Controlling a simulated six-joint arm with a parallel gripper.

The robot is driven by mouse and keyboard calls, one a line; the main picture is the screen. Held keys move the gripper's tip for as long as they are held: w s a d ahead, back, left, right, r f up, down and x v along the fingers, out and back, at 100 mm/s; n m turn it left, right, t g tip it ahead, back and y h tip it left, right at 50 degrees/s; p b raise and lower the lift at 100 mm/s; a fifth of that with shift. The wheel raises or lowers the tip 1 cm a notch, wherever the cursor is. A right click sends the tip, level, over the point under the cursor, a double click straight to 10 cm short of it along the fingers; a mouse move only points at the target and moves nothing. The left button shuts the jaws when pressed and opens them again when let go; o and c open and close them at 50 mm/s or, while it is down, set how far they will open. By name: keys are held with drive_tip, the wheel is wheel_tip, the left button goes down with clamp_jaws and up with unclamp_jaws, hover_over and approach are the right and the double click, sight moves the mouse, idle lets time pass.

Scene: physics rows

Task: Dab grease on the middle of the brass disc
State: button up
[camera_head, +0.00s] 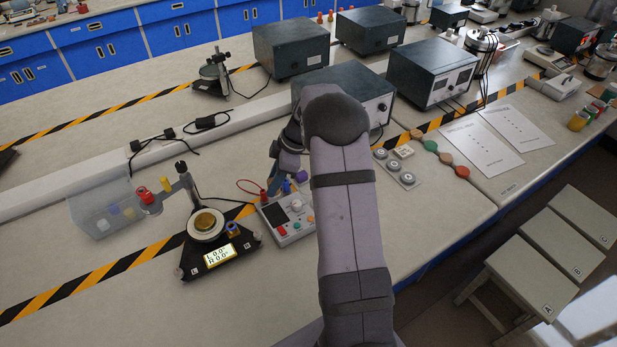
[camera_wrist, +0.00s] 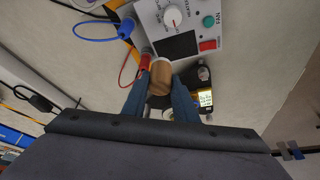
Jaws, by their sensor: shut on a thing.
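The brass disc (camera_head: 205,220) lies flat on the round pale platform (camera_head: 207,235) of a black triangular stand (camera_head: 218,260) with a lit display, at centre left of the head view. My gripper (camera_wrist: 159,84) shows in the wrist view, its two blue fingers shut on a tan-brown cylinder (camera_wrist: 161,72). In the head view my arm hides most of the gripper, which is right of and apart from the disc, near the meter box. The held cylinder's far end is hidden, so I cannot tell whether it carries grease.
The meter box (camera_head: 292,220) with knob and leads stands right of the stand; it also shows in the wrist view (camera_wrist: 200,40). A clear bin (camera_head: 100,207) is on the left. Grey boxes (camera_head: 290,48) stand behind. Bare bench lies in front of the stand.

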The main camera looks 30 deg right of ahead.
drive_tip(key=w+a+r+n, duration=0.1)
drive_tip(key=a, duration=0.5)
drive_tip(key=a+r+n+g+p, duration=0.1)
drive_tip(key=a+n, duration=0.1)
drive_tip(key=a, duration=0.4)
drive_tip(key=w+a+r+n, duration=0.1)
drive_tip(key=a+r, duration=0.1)
drive_tip(key=a, duration=0.4)
drive_tip(key=shift+w+a+r+g+y+p, duration=0.1)
drive_tip(key=shift+w+a+g+y+p, duration=0.2)
drive_tip(key=shift+w+g+p, duration=0.1)
drive_tip(key=s+a+r+n, duration=0.1)
drive_tip(key=a+r, duration=0.2)
drive_tip(key=a, duration=0.2)
drive_tip(key=shift+s+a+r+n, duration=0.2)
drive_tip(key=shift+a+r+n, duration=0.1)
drive_tip(key=shift+r, duration=0.05)
